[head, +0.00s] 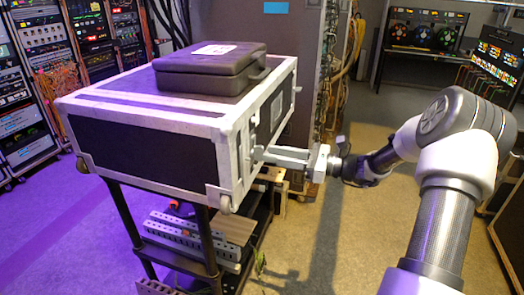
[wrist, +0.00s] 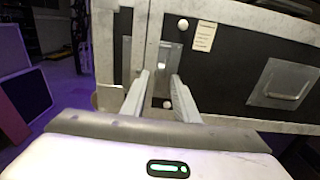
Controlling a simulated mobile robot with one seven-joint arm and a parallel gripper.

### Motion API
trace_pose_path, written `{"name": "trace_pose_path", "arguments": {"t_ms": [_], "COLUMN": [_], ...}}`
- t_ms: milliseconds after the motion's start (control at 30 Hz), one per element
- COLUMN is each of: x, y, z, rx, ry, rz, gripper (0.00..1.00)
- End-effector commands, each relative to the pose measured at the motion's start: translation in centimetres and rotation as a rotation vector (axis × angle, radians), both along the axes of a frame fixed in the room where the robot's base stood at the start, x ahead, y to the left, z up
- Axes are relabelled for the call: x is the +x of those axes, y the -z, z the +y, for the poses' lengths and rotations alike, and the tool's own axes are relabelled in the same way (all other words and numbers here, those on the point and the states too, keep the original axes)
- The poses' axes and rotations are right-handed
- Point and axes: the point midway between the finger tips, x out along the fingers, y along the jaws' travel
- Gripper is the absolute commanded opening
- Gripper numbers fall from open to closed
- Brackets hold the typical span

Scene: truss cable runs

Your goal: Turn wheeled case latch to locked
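The wheeled case (head: 140,152) is black with silver edging and small wheels at its lower corners. It lies on a dark cart. In the wrist view, its side panel (wrist: 235,65) fills much of the upper right. A small metal latch plate (wrist: 172,55) with a pale piece on it sits beside a vertical metal strip. My gripper (wrist: 160,75) points at this plate, with its two fingers apart and their tips just below or over its lower part. I cannot tell whether they touch it. In the head view, my gripper (head: 262,154) reaches the case's right side, and the latch's position is unclear.
A smaller black case (head: 210,70) lies on top. A recessed handle plate (wrist: 285,85) and a paper label (wrist: 204,36) are on the side panel. The cart (head: 205,245) holds parts on lower shelves. Equipment racks (head: 45,70) stand left; open floor (head: 330,240) lies right of the cart.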

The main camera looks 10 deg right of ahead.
Motion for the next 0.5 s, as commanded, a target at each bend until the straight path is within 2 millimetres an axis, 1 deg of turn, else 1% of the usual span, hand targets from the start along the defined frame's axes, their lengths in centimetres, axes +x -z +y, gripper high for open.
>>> {"name": "trace_pose_path", "arguments": {"t_ms": [33,100,200,333,500], "x": [0.4,1.0,1.6,2.1,2.2], "y": [-0.1,-0.1,0.0,0.0,0.0], "z": [0.9,1.9,2.9,3.6,3.8], "rx": [0.001,0.000,0.000,0.000,0.000], "ry": [-0.003,-0.002,-0.001,-0.001,0.000], "rz": [0.001,0.000,-0.001,-0.001,-0.001], "gripper": [0.27,0.27,0.27,0.27,0.27]}}
